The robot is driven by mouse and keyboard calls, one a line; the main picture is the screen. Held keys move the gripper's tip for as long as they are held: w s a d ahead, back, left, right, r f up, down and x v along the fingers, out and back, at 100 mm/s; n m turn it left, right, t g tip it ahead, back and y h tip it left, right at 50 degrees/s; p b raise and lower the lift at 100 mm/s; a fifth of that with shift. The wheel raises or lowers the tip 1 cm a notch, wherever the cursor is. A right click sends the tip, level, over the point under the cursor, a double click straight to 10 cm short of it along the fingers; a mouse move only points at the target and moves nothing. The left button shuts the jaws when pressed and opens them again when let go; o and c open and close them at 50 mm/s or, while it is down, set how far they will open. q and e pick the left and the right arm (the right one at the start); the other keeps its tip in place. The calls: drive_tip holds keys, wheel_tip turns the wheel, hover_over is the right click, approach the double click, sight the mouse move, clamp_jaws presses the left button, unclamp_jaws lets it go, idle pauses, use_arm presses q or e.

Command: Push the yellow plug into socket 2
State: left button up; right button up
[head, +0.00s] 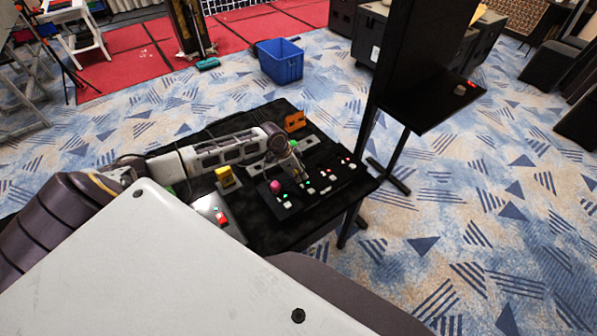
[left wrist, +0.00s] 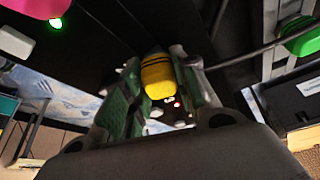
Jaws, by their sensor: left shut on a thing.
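My left gripper (head: 299,170) is over the black panel (head: 318,186) on the table. In the left wrist view its green-padded fingers are shut on the yellow plug (left wrist: 157,74), which has dark bands. The arm and gripper hide the plug in the head view. The panel carries several white pieces with small green and red lights. I cannot read any socket numbers, so I cannot tell which is socket 2. The plug's far end is hidden, and I cannot tell whether it touches the panel. My right gripper is not in view.
A pink knob (head: 275,186) stands on the panel. A yellow block (head: 226,177), an orange piece (head: 294,121) and a box with a red button (head: 221,218) are also on the black table. A tall black stand (head: 405,70) rises behind. A blue bin (head: 280,61) is on the floor.

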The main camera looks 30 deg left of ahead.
use_arm(q)
drive_tip(key=shift+f, duration=0.1)
drive_tip(key=o, duration=1.6)
drive_tip(key=shift+r+p, duration=2.5)
drive_tip(key=shift+p, duration=0.05)
drive_tip(key=shift+r, duration=1)
